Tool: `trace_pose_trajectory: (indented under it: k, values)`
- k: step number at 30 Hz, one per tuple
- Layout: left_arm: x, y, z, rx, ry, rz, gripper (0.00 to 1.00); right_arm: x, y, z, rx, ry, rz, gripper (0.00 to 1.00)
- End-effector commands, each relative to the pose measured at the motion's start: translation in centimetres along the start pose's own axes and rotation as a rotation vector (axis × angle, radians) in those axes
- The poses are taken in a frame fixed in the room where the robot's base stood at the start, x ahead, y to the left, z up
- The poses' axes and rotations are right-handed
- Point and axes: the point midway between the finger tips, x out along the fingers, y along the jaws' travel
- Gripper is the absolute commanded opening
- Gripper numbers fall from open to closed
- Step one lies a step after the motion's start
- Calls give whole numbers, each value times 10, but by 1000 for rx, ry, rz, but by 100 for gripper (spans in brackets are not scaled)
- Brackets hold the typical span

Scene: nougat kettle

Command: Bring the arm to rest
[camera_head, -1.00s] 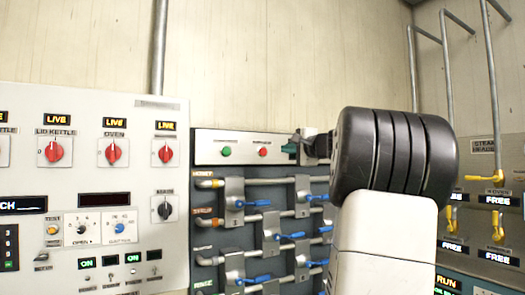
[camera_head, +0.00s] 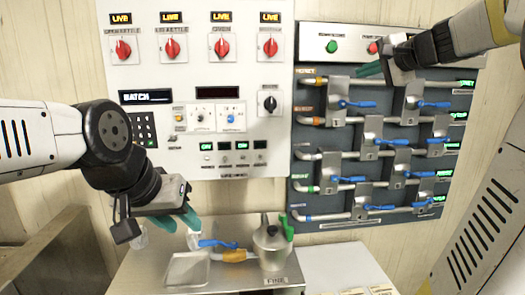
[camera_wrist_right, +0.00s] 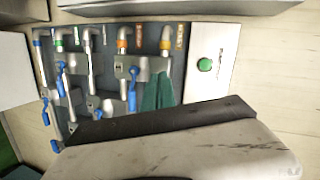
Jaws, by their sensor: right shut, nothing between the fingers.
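My right arm comes in from the upper right in the head view. Its right gripper (camera_head: 366,69) has green fingers pointing left, in front of the top of the valve panel (camera_head: 388,112). In the right wrist view the gripper (camera_wrist_right: 158,92) has its fingers together, with nothing between them. My left arm comes in from the left in the head view. Its left gripper (camera_head: 181,222) hangs over the left part of the steel counter, fingers pointing down; whether they are apart is unclear.
A white control panel (camera_head: 196,100) with red knobs stands on the wall, left of the valve panel with its blue levers. Cards lie at the lower right.

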Motion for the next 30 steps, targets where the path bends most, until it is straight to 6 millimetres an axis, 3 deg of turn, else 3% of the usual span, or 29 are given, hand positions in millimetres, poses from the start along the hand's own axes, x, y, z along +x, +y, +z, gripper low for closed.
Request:
trace_pose_trajectory:
  k: [1, 6, 9, 12, 15, 19, 23, 30]
  values:
    - [0, 0, 0, 0, 0, 0, 36, -5, 12, 39, -67, -60, 46, 0]
    - [0, 0, 0, 0, 0, 0, 36, -33, 78, 149, -337, -248, 218, 0]
    - [0, 0, 0, 0, 0, 0, 36, -59, 125, 203, -520, -354, 311, 0]
    - [0, 0, 0, 0, 0, 0, 36, -87, 172, 241, -702, -443, 391, 0]
    - [0, 0, 0, 0, 0, 0, 36, -110, 212, 264, -860, -508, 453, 0]
    - [0, 0, 0, 0, 0, 0, 36, -129, 245, 277, -993, -555, 500, 0]
    - [0, 0, 0, 0, 0, 0, 36, -135, 256, 280, -1040, -569, 518, 0]
    - [0, 0, 0, 0, 0, 0, 36, -135, 256, 279, -1039, -568, 519, 0]
